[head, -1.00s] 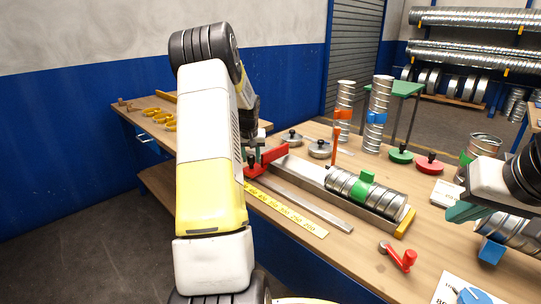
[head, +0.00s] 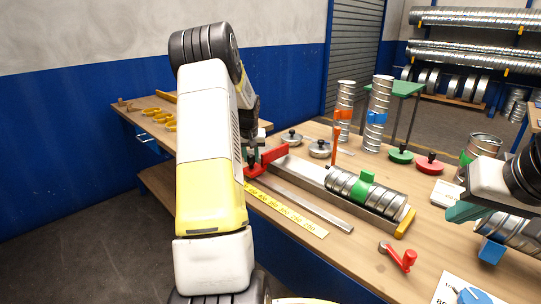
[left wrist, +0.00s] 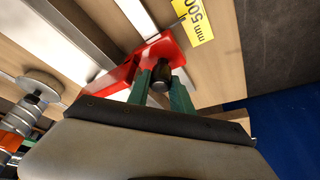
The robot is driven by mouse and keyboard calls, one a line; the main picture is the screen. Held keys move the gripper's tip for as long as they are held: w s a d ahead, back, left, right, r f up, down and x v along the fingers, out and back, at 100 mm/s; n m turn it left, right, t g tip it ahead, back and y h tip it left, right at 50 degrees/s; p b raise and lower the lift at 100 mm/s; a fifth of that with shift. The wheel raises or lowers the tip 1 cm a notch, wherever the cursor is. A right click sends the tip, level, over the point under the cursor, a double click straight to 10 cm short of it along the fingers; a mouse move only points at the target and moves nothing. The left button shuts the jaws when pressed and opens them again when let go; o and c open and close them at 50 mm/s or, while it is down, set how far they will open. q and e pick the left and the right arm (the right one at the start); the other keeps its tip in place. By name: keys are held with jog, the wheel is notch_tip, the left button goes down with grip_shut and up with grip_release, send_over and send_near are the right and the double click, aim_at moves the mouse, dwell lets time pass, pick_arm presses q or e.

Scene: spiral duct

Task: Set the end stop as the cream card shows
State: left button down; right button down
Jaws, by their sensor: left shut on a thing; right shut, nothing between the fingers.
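The red end stop (head: 268,160) sits at the far left end of the metal rail (head: 300,170), above the yellow scale strip (head: 290,213). My left gripper (head: 252,154) is at its black knob. In the left wrist view my green fingers (left wrist: 161,82) are closed on the knob (left wrist: 161,72), and the red end stop (left wrist: 125,72) lies just beyond them. My right gripper (head: 465,211) is shut and empty at the right, above the bench. A pale card (head: 468,290) with a blue drawing is cut off at the bottom edge; its text is not readable.
A spiral duct (head: 365,193) with a green clamp lies in the rail's right part, near a yellow end block (head: 405,223). A red-handled tool (head: 399,257) lies in front. Upright ducts (head: 377,113) and lidded discs (head: 429,163) stand behind. A small white block (head: 446,193) lies right.

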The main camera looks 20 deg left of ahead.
aim_at(260, 170)
dwell(0.7)
pick_arm(q)
jog(key=d, duration=0.1)
jog(key=s+d, duration=0.1)
jog(key=d, duration=0.1)
jog(key=s+d, duration=0.1)
jog(key=shift+d, duration=0.35)
jog(key=c, duration=1.4)
grip_release()
jog(key=shift+c, duration=0.2)
jog(key=v, duration=0.8)
